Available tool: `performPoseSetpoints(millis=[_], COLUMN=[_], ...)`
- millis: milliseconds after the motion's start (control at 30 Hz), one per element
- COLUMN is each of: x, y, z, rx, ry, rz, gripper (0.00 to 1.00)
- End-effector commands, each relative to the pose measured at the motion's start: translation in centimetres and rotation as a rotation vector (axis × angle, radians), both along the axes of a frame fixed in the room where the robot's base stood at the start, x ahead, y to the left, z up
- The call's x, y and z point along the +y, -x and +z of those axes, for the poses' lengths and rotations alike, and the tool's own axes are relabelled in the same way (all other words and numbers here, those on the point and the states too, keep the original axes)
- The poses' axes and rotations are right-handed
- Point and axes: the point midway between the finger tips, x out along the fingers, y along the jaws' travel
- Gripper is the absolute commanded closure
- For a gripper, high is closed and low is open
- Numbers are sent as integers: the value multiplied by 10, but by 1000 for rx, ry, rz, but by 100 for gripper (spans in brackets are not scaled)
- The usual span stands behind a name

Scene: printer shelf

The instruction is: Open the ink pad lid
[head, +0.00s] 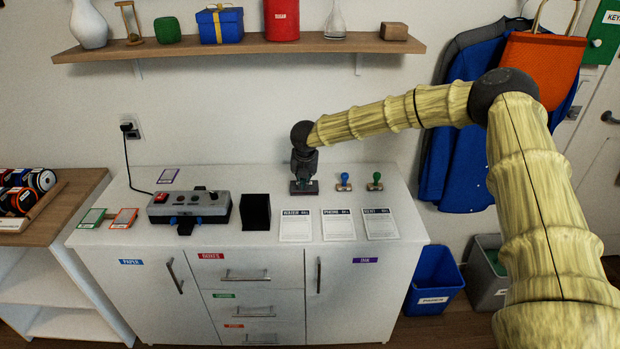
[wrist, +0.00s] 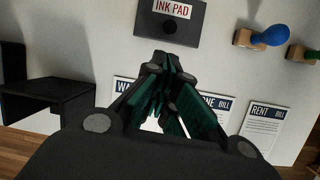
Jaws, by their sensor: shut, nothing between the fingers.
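The ink pad (head: 304,187) is a dark flat case on the white cabinet top. In the wrist view the ink pad (wrist: 184,18) shows a dark lid with a white label reading INK PAD, and the lid lies flat and closed. My gripper (head: 304,172) is over the ink pad in the head view and hides part of it. In the wrist view my gripper (wrist: 165,62) is shut and empty, its tips close to the label-less edge of the lid. I cannot tell whether the tips touch it.
A blue stamp (head: 344,182) and a green stamp (head: 375,182) stand right of the pad. Several bill sheets (head: 338,224) lie in front. A black open box (head: 256,212) and a grey device (head: 189,208) stand left. A wall shelf (head: 240,48) hangs above.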

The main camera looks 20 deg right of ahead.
Motion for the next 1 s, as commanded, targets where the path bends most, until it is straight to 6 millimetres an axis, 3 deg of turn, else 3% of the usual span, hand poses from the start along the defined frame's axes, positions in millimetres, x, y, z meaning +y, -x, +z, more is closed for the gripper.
performPoseSetpoints(millis=[500,1000], x=[-7,-9], y=[-21,-24], z=[-58,-67], rx=[0,-2], ry=[2,1], rz=[-2,-2], gripper=[100,100])
